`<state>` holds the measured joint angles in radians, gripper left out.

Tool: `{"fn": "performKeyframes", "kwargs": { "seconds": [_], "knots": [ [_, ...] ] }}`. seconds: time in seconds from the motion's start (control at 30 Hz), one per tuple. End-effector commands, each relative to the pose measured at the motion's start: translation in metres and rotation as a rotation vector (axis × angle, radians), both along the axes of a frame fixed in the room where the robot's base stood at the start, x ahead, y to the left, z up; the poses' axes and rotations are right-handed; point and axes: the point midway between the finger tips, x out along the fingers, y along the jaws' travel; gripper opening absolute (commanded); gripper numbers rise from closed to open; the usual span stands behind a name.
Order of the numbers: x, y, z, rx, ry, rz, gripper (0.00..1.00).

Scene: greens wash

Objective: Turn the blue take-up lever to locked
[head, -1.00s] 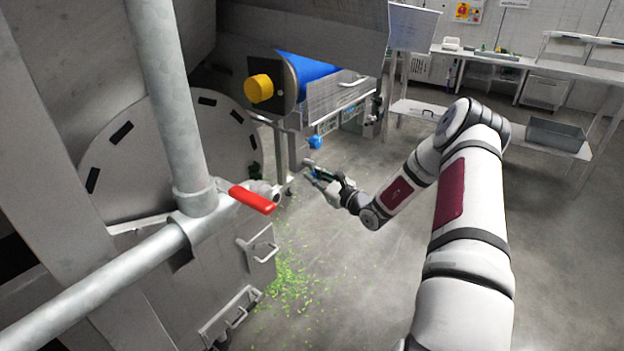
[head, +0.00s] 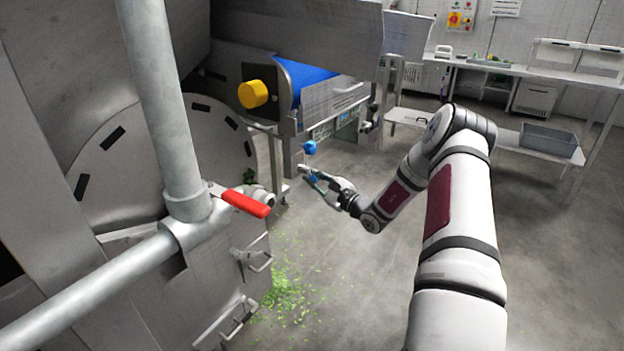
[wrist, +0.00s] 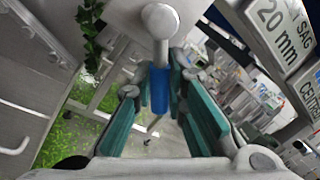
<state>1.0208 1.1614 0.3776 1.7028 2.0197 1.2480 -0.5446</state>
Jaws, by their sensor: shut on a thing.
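The blue take-up lever (wrist: 158,88) shows in the wrist view as a blue handle between the two green-padded fingers of my gripper (wrist: 163,105). A grey rounded metal piece sits just above it. The fingers are shut on the handle. In the head view my gripper (head: 308,174) is under the conveyor's near end, just below a blue round knob (head: 310,147). I cannot tell there how the knob joins the handle. The lever's scale is not clear; plates at the wrist view's right read "20 mm" (wrist: 282,28), "SAG" and part of another word.
A red-handled valve (head: 245,203) on a grey pipe (head: 165,100) stands left of my gripper. The blue conveyor belt (head: 305,75) and yellow roller end (head: 253,94) are above. Green scraps (head: 285,295) litter the floor. Open floor lies right of my arm.

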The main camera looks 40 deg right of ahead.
Motion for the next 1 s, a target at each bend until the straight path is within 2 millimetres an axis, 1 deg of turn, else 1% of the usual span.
{"fn": "performKeyframes", "kwargs": {
  "seconds": [0.17,0.2,0.27,0.57,0.67,0.77,0.87,1.0],
  "knots": [
    [0.0,0.0,-0.001,0.001,0.002,0.0,0.0],
    [0.0,0.0,-0.001,0.001,0.002,0.0,0.2],
    [0.0,0.0,-0.001,0.001,0.002,0.0,0.33],
    [-0.001,0.0,-0.001,0.002,0.001,0.0,0.34],
    [-0.005,-0.001,-0.001,0.002,0.003,0.0,0.34],
    [-0.017,-0.005,-0.002,0.002,0.002,-0.002,0.34],
    [-0.035,-0.008,-0.005,0.002,0.004,-0.004,0.34],
    [-0.064,-0.014,-0.008,0.002,0.003,-0.003,0.34]
  ]
}}
